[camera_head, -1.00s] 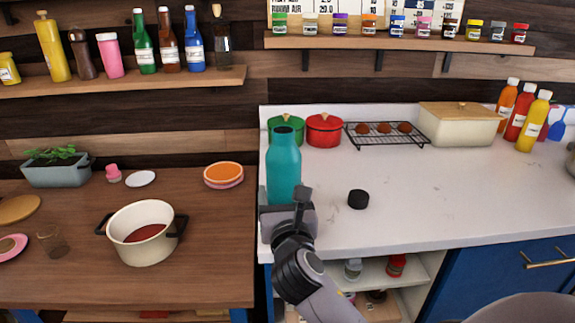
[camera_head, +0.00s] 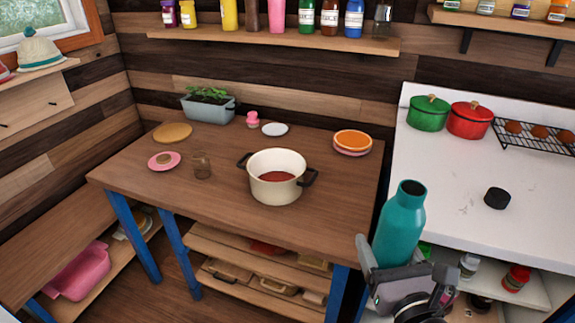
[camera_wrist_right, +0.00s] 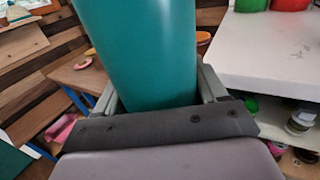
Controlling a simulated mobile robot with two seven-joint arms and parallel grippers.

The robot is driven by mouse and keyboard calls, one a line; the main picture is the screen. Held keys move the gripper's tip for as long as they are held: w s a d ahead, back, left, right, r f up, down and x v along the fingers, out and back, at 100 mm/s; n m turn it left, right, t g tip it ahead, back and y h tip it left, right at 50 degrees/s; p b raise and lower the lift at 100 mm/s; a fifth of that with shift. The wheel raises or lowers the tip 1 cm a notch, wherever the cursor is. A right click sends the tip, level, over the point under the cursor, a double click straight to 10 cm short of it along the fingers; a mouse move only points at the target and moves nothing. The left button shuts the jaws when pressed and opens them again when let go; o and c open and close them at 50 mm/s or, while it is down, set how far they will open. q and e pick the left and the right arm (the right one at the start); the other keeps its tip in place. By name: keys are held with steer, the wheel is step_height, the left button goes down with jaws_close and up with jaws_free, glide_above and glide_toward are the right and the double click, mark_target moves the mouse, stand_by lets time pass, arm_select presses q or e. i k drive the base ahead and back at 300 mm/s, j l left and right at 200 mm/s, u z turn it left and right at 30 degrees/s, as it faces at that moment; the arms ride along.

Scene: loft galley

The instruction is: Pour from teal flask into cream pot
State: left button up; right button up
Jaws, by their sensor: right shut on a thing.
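The teal flask (camera_head: 400,225) is upright, with its mouth open at the top, in front of the gap between the wooden table and the white counter. My right gripper (camera_head: 385,270) is shut on its lower part. In the right wrist view the flask (camera_wrist_right: 148,50) fills the space between the fingers of my right gripper (camera_wrist_right: 155,95). The cream pot (camera_head: 276,182) stands on the wooden table, to the left of and beyond the flask, with dark handles and a reddish content inside. The flask is apart from the pot. My left gripper is not in view.
A black cap (camera_head: 497,198) lies on the white counter (camera_head: 450,185). The table's front is clear.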

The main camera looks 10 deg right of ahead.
mark_target(276, 175)
steer(key=i+j+z, duration=0.55)
steer(key=i+j, duration=0.25)
steer(key=i, duration=0.45)
